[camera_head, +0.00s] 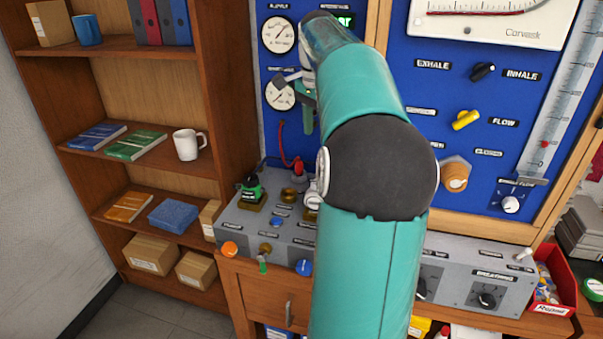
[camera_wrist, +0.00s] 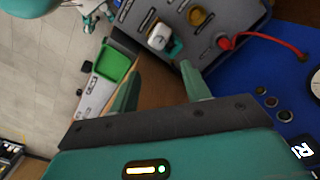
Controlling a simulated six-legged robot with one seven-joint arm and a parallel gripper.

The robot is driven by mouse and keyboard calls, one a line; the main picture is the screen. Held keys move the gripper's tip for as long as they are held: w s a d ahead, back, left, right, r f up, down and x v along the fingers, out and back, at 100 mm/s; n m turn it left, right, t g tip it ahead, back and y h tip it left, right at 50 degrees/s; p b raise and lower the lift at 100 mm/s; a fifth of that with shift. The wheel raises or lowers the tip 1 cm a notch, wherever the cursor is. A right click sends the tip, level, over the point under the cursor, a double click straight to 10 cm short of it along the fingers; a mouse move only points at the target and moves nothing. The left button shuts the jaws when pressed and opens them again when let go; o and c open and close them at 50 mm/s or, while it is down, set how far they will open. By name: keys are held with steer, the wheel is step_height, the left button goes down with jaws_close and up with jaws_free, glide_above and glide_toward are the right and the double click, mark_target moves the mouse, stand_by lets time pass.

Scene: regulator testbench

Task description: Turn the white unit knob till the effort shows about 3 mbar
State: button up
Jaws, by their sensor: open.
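The white unit (camera_head: 312,197) stands on the grey console, mostly hidden behind my arm in the head view. In the wrist view, a white block (camera_wrist: 160,37), apparently this unit, is on the console beyond my fingertips. My gripper (camera_head: 307,122) is in front of the blue panel near the lower gauge. In the wrist view my gripper (camera_wrist: 160,69) is open, with nothing between its two teal fingers. A digital display (camera_head: 346,20) with green characters is partly covered by my arm. The effort reading cannot be made out.
A red plug (camera_head: 298,167) with a looping red cable rises from the console. A green unit (camera_head: 252,191) stands to its left. The console (camera_head: 232,215) has labels and small coloured knobs. A shelf (camera_head: 180,58) borders the left side.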

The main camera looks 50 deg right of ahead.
steer(key=f, duration=1.3)
steer(key=shift+s+d+f, duration=0.1)
steer(key=shift+s+f, duration=0.1)
steer(key=shift+f, duration=0.1)
steer(key=shift+c, duration=0.2)
steer(key=c, duration=1)
